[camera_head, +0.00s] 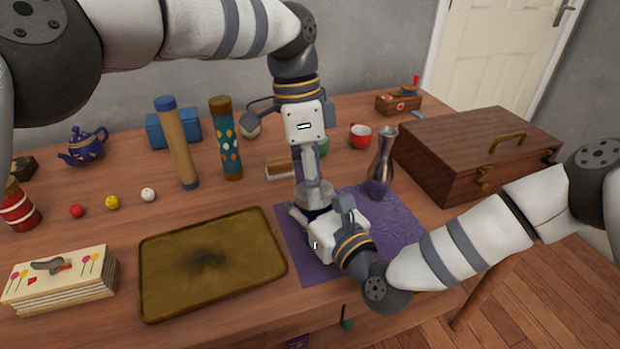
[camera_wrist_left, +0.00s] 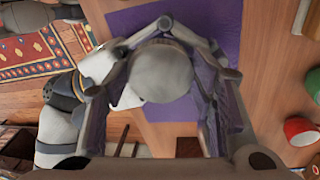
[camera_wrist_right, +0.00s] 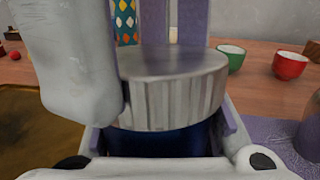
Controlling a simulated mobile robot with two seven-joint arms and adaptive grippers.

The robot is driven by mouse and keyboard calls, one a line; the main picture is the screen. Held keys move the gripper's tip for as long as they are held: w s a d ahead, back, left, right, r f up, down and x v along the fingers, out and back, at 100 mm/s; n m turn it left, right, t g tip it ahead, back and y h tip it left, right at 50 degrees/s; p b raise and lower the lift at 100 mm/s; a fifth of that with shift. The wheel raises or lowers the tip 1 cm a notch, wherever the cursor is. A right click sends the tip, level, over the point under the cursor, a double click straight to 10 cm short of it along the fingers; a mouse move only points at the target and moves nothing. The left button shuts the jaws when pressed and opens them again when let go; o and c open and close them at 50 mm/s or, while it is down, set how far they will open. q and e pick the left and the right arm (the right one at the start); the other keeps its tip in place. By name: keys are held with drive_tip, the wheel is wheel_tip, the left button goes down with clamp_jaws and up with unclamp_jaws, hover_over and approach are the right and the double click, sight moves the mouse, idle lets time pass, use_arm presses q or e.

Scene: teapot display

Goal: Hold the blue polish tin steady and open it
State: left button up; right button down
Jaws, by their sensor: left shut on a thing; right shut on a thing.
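The blue polish tin stands upright on a purple cloth (camera_head: 400,222). In the right wrist view its dark blue body (camera_wrist_right: 170,142) sits below a wide grey ridged metal lid (camera_wrist_right: 172,90). My left gripper (camera_head: 314,184) comes down from above and is shut on the lid; in the left wrist view its fingers flank the round lid top (camera_wrist_left: 160,72). My right gripper (camera_head: 314,212) reaches in low from the right and is shut on the tin's body. The lid sits on the body, with no clear gap. The grippers hide much of the tin in the head view.
A brown tray (camera_head: 210,262) lies left of the cloth. A silver vase (camera_head: 383,160) stands close at the cloth's back right, with a wooden chest (camera_head: 475,150) beyond it. A red cup (camera_head: 360,136), patterned tube (camera_head: 225,140) and blue teapot (camera_head: 84,146) stand behind.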

use_arm(q)
drive_tip(key=n, duration=0.6)
drive_tip(key=shift+s+n, duration=0.1)
drive_tip(key=shift+n, duration=0.2)
use_arm(e)
drive_tip(key=shift+r, duration=0.2)
use_arm(q)
drive_tip(key=n, duration=0.5)
drive_tip(key=shift+d, duration=0.1)
drive_tip(key=o, duration=1.3)
drive_tip(key=shift+c, duration=0.2)
drive_tip(key=shift+r, duration=0.2)
